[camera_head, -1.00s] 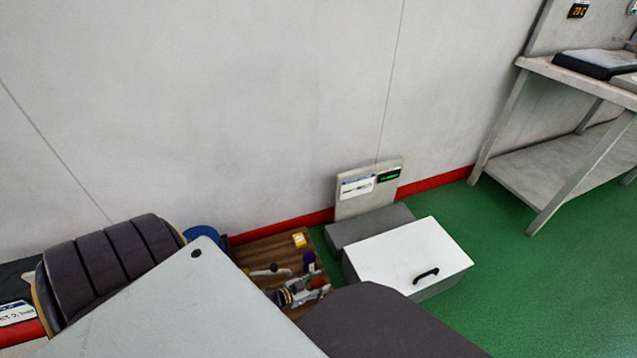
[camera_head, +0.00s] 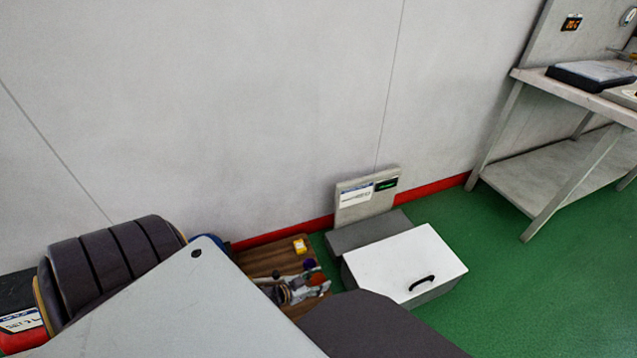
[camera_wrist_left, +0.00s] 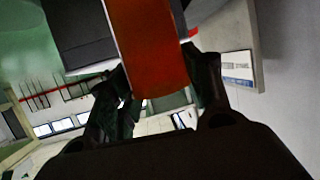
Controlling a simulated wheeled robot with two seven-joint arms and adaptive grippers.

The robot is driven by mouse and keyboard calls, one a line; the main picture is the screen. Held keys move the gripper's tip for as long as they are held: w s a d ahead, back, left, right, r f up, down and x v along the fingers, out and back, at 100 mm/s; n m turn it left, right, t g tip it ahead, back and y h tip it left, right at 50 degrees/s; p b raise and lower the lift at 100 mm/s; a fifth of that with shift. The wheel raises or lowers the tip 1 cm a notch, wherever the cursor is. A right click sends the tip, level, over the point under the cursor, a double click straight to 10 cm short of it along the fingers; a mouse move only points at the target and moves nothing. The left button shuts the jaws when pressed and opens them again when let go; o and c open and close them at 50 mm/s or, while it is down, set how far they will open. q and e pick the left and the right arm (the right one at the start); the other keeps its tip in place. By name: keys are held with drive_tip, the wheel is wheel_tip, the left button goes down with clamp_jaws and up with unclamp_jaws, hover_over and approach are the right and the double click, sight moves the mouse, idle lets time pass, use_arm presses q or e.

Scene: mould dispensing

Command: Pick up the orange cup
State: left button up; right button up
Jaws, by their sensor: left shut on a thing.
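The orange cup (camera_wrist_left: 152,48) shows in the left wrist view as a plain orange-red body between the two dark fingers of my left gripper (camera_wrist_left: 163,92). The gripper is shut on it. In the head view my left gripper (camera_head: 305,288) is small, over the right part of a wooden table top (camera_head: 262,262). The cup shows there only as a small orange patch (camera_head: 317,279) at the fingers. I cannot tell how high it is above the table top. My right gripper is not in view.
A yellow item (camera_head: 300,246) stands at the table's back, and a purple item (camera_head: 309,265) close behind the gripper. A white-lidded box (camera_head: 400,260) with a black handle is right of the table. Green floor (camera_head: 510,270) is clear farther right.

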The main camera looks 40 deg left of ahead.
use_arm(q)
drive_tip(key=shift+r, duration=0.25)
idle(0.5)
